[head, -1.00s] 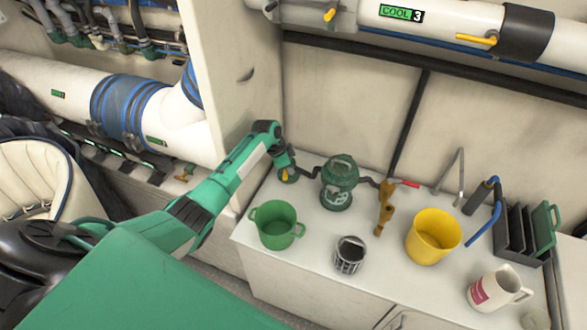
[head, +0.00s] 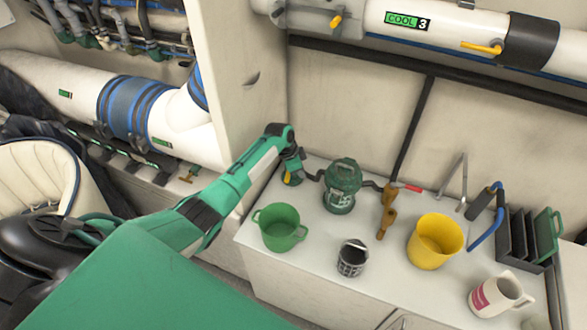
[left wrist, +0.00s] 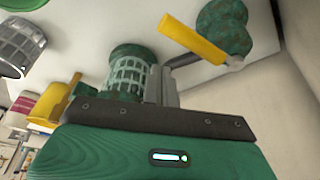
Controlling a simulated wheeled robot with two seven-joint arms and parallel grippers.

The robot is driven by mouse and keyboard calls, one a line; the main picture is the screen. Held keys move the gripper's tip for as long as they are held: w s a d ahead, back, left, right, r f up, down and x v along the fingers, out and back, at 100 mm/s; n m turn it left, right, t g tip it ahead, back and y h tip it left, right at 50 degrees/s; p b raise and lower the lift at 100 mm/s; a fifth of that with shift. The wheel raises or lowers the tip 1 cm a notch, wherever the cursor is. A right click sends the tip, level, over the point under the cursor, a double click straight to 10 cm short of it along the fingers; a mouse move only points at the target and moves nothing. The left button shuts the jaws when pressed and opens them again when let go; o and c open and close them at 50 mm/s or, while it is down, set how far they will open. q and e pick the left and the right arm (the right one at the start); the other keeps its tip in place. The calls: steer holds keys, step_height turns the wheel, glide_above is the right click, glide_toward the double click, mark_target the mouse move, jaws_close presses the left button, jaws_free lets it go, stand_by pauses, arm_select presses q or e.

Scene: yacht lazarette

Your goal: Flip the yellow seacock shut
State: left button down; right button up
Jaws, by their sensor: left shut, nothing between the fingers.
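The yellow seacock (head: 289,180) stands at the back left of the white counter, mostly hidden by my left gripper in the head view. In the left wrist view its yellow lever (left wrist: 190,38) sticks out at a slant from a mottled green body (left wrist: 225,25). My left gripper (head: 296,170) is shut and empty, right at the seacock. Its grey fingers (left wrist: 160,82) show close to the lever; I cannot tell whether they touch it. My right gripper is not in view.
A green strainer (head: 341,186) stands just right of the seacock. A wall panel (head: 240,80) rises behind my left arm.

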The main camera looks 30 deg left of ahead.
arm_select(q)
steer(key=w+b+v, duration=0.2)
steer(key=v, duration=0.7)
steer(key=shift+s+r+b, duration=0.35)
steer(key=shift+s+r, duration=0.05)
steer(key=shift+r, duration=0.15)
